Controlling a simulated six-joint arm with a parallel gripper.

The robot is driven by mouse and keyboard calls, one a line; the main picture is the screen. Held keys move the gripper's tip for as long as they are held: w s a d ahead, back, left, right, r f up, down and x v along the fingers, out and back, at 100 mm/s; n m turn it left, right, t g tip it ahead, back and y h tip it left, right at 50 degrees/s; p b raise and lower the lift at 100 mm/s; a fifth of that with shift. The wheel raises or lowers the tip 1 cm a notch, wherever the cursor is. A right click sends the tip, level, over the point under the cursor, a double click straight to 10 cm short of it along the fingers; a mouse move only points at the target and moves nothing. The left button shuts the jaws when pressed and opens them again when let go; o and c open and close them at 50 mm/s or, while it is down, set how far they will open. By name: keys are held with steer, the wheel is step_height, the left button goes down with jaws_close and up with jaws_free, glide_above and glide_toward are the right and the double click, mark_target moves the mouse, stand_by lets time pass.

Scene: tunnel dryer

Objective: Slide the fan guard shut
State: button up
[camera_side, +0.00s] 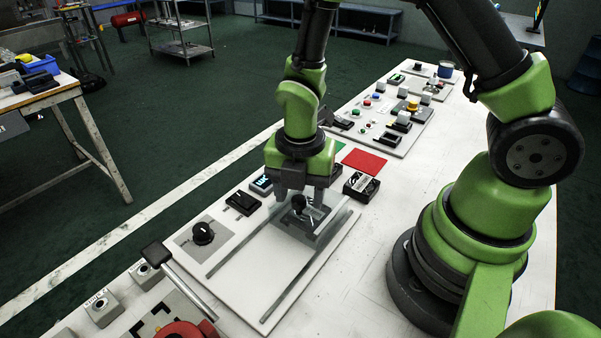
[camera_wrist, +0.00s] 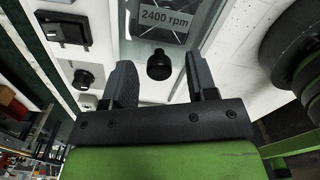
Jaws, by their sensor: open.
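The fan guard (camera_side: 327,228) is a grey, partly see-through sliding panel with a black knob (camera_side: 298,202) on it. It sits at the far end of two dark rails (camera_side: 291,284) on a white plate. My gripper (camera_side: 303,198) is above the guard, with its fingers pointing down around the knob. In the wrist view the black knob (camera_wrist: 159,66) stands between the two open fingers, with a gap on each side. A label reading "2400 rpm" (camera_wrist: 164,16) shows beyond the knob.
A black dial (camera_side: 203,233) and a black switch (camera_side: 243,202) are left of the rails. The plate between the rails is clear.

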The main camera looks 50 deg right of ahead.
step_height(320, 180, up, 9)
steer(key=shift+r, duration=0.2)
steer(key=shift+r, duration=0.1)
step_height(320, 180, up, 5)
steer(key=m+t, duration=0.2)
steer(key=m, duration=0.4)
glide_above(310, 212)
steer(key=s+d+r+m+t+y, duration=0.1)
steer(key=s+r+m+t, duration=0.4)
steer(key=m, duration=1.5)
steer(key=s+r+y, duration=0.1)
steer(key=s+r, duration=0.2)
steer(key=r, duration=0.1)
steer(key=shift+s+m, duration=0.3)
steer(key=shift+s, duration=0.1)
